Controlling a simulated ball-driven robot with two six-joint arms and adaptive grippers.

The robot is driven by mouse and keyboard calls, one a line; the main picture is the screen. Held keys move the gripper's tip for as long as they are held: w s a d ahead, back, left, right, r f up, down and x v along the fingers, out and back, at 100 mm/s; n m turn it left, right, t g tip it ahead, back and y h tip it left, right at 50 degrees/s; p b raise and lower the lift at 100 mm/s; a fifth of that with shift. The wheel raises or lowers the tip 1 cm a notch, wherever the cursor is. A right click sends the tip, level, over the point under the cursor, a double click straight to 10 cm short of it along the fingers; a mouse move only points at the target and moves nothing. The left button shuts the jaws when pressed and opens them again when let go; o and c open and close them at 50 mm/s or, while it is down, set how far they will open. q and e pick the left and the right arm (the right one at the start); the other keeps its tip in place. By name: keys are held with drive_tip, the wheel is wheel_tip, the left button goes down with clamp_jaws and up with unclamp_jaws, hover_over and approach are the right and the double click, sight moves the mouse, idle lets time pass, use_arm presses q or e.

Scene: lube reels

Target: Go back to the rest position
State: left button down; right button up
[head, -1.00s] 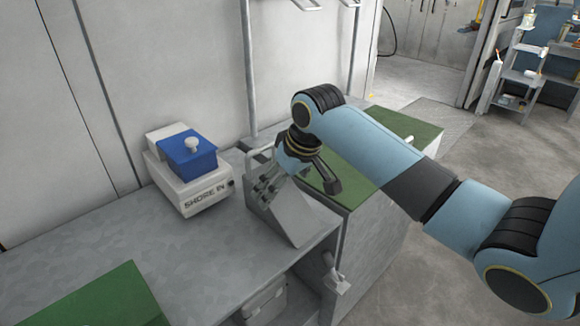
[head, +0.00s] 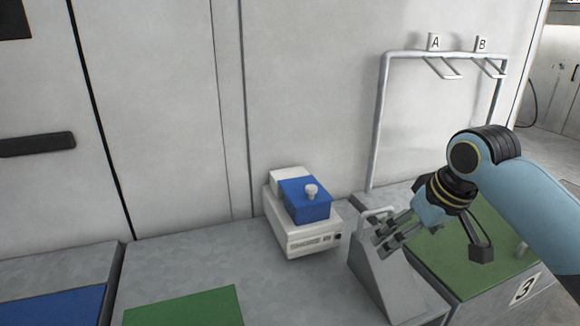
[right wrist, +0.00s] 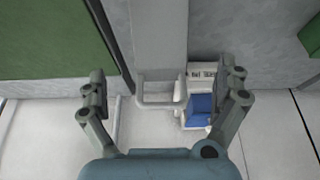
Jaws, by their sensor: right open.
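My right gripper (head: 388,240) is open and empty. In the head view it overlaps the grey sloped block with a handle (head: 400,285); I cannot tell from there whether they touch. In the right wrist view the fingers of my right gripper (right wrist: 164,92) are spread wide, with nothing between the pads. The handle of the grey sloped block (right wrist: 160,103) shows beyond the gap between them. My left gripper is not in view.
A white box (head: 303,238) with a blue knobbed lid (head: 305,203) stands left of the block. Green mats (head: 195,310) lie on the grey bench, and a blue mat (head: 50,305) lies at far left. A rail frame (head: 388,110) with hooks A and B stands behind.

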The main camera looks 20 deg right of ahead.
drive_tip(key=s+a+f+h, duration=0.1)
drive_tip(key=s+a, duration=0.2)
drive_tip(key=s, duration=0.9)
drive_tip(key=s+a, duration=0.3)
drive_tip(key=s, duration=0.8)
wheel_tip(320, 180, down, 32)
drive_tip(key=s+d+g+b, duration=0.2)
drive_tip(key=s+b, duration=0.1)
drive_tip(key=b, duration=0.2)
drive_tip(key=s+d+f+g+b, duration=0.1)
drive_tip(key=s+f+b, duration=0.2)
drive_tip(key=s+f, duration=1.5)
drive_tip(key=shift+d+f+m+g, duration=0.15)
drive_tip(key=shift+f+m+g, duration=0.15)
drive_tip(key=shift+f, duration=0.25)
